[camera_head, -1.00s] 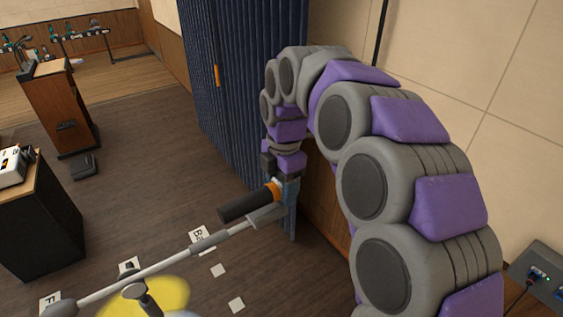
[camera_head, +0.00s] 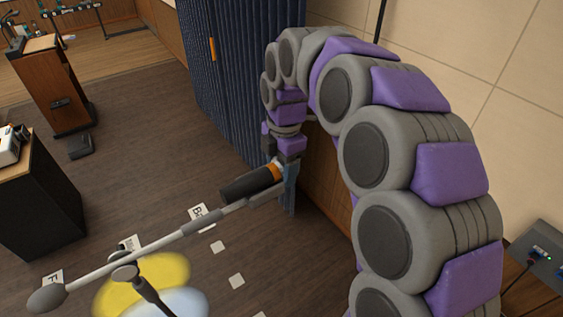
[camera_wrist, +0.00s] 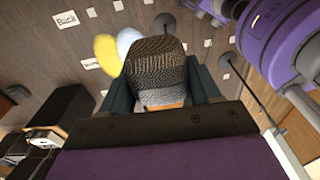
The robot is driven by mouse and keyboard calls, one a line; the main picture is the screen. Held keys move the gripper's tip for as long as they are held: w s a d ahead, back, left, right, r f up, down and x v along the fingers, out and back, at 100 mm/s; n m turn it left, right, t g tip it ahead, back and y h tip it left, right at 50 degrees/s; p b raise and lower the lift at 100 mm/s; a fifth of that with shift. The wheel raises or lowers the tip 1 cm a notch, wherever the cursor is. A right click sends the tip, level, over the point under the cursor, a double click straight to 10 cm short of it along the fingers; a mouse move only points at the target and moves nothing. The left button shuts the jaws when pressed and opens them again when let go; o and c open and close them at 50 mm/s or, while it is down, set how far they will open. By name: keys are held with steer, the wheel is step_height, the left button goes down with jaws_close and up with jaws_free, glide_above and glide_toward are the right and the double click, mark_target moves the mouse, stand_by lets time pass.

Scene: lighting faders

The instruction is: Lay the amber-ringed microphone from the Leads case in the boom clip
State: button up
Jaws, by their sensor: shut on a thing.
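The microphone has a dark cylindrical body (camera_head: 246,186) with an amber ring near its right end. My gripper (camera_head: 287,184) is shut on the microphone at that ringed end. The body points left, roughly along the boom. The grey boom clip (camera_head: 268,194) at the boom's upper right end lies right beside and below the microphone. I cannot tell whether the microphone rests in the clip or hovers just over it. In the wrist view the microphone's mesh head (camera_wrist: 160,62) sits between the dark fingers, with the amber ring partly showing below it.
The boom pole (camera_head: 160,245) runs down left to a dark counterweight (camera_head: 47,299). A folded blue curtain (camera_head: 232,90) and a wall stand close behind my arm. A wooden lectern (camera_head: 52,90) and a dark cabinet (camera_head: 40,205) stand left. Label cards lie on the floor.

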steer(key=shift+s+d, duration=0.2)
steer(key=shift+d, duration=0.1)
steer(key=o, duration=0.9)
steer(key=shift+c, duration=0.2)
steer(key=o, duration=0.5)
steer(key=shift+w+a+f, duration=0.1)
steer(key=shift+a, duration=0.25)
steer(key=shift+d, duration=0.2)
